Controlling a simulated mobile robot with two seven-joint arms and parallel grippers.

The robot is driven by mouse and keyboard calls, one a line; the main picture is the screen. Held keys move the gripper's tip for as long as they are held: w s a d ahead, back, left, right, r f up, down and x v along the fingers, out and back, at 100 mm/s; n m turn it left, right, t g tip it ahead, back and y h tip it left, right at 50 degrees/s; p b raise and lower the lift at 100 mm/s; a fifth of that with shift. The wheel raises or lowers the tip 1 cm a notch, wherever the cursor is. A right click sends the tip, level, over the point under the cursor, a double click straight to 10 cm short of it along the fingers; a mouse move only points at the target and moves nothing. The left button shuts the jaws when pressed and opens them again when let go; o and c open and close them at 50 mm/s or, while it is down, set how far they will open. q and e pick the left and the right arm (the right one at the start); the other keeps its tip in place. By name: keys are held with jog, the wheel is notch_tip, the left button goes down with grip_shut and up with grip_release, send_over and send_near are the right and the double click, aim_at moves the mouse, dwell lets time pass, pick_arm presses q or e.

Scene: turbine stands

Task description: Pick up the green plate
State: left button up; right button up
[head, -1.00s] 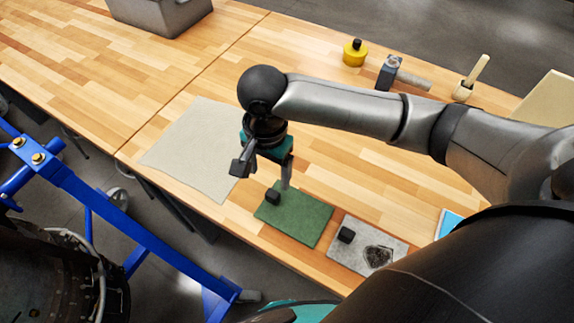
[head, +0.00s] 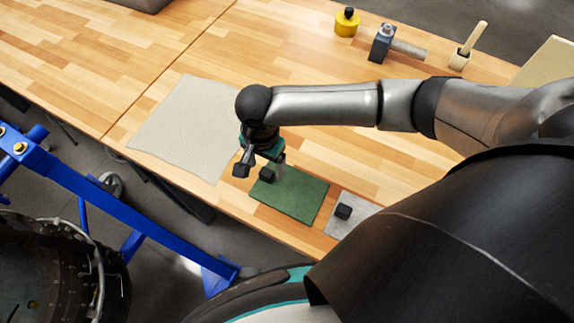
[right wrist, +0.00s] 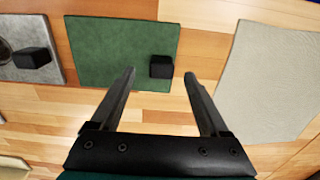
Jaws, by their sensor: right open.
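The green plate (head: 295,197) lies flat on the wooden table near its front edge. A small black block-shaped knob (head: 267,174) stands on it towards its left end. In the right wrist view the green plate (right wrist: 110,50) shows with its black knob (right wrist: 161,66) beyond and between the fingertips. My right gripper (head: 262,168) is open and empty, just above the knob end of the plate; in the wrist view its two fingers (right wrist: 160,76) point towards the knob. No contact is visible. My left gripper is not in view.
A grey plate (head: 343,213) with a black knob lies right of the green one, partly hidden by my arm. A pale grey mat (head: 185,125) lies to the left. A yellow container (head: 346,24), hammer-like tool (head: 400,45) and wooden-handled item (head: 467,48) stand behind. A blue frame (head: 120,210) is in front.

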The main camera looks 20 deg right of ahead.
aim_at(267, 171)
notch_tip(267, 171, down, 4)
jog(key=shift+w+f, duration=0.1)
jog(key=shift+w, duration=0.05)
grip_shut()
dwell(0.7)
dwell(0.8)
